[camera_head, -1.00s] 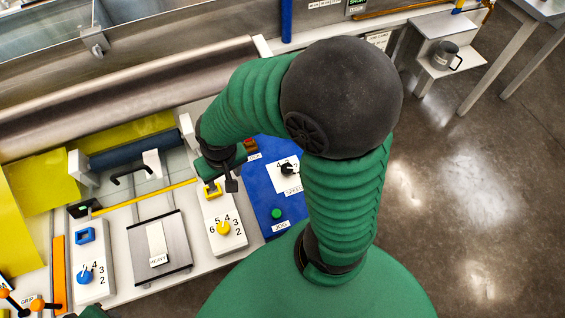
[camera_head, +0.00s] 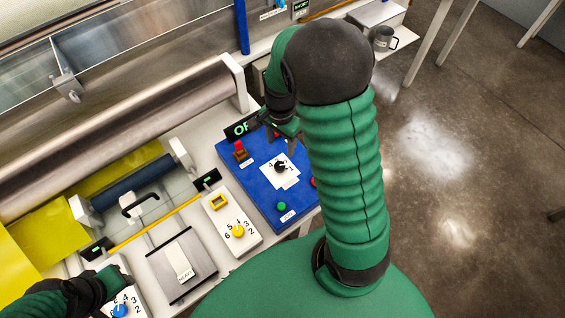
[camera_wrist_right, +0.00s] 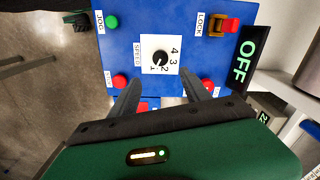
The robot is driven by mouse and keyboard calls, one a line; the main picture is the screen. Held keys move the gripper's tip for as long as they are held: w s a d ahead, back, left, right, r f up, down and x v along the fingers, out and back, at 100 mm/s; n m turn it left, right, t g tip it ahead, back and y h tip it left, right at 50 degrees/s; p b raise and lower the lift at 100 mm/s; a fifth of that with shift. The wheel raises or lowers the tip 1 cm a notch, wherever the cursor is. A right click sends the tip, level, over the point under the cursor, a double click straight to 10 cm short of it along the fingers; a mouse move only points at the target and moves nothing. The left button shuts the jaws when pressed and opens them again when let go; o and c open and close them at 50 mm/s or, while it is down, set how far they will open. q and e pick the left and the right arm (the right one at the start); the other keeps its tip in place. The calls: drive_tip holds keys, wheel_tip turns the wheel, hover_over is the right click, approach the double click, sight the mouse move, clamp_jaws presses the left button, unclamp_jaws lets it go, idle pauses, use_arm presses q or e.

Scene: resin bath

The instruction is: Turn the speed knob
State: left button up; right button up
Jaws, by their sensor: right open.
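The speed knob (camera_head: 281,166) is a black dial on a white square plate with numbers, set in the blue panel (camera_head: 233,160). In the right wrist view the knob (camera_wrist_right: 160,57) sits ahead of the fingertips, with its pointer toward the low numbers. My right gripper (camera_head: 284,136) is above the panel, just beyond the knob in the head view. Its two fingers (camera_wrist_right: 162,95) are apart, empty, and do not touch the knob. My left arm shows at the lower left in the head view; its fingers cannot be made out clearly.
Around the knob are a green JOG button (camera_wrist_right: 112,21), red buttons (camera_wrist_right: 119,82) and a red LOCK switch (camera_wrist_right: 231,25). An OFF display (camera_wrist_right: 248,62) stands beside the panel. A yellow knob (camera_head: 238,231) and a steel roller (camera_head: 120,130) lie to the left.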

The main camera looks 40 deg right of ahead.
sight(280, 165)
drive_tip(key=f, duration=0.7)
drive_tip(key=a+f, duration=0.1)
drive_tip(key=f, duration=0.3)
drive_tip(key=shift+w+f+b, duration=0.1)
drive_tip(key=shift+b, duration=0.25)
drive_tip(key=shift+d+f, duration=0.15)
drive_tip(key=shift+f, duration=0.1)
drive_tip(key=shift+d+f, duration=0.1)
drive_tip(key=shift+d, duration=0.15)
drive_tip(key=shift+c, duration=1.3)
drive_tip(key=shift+a, duration=0.1)
clamp_jaws()
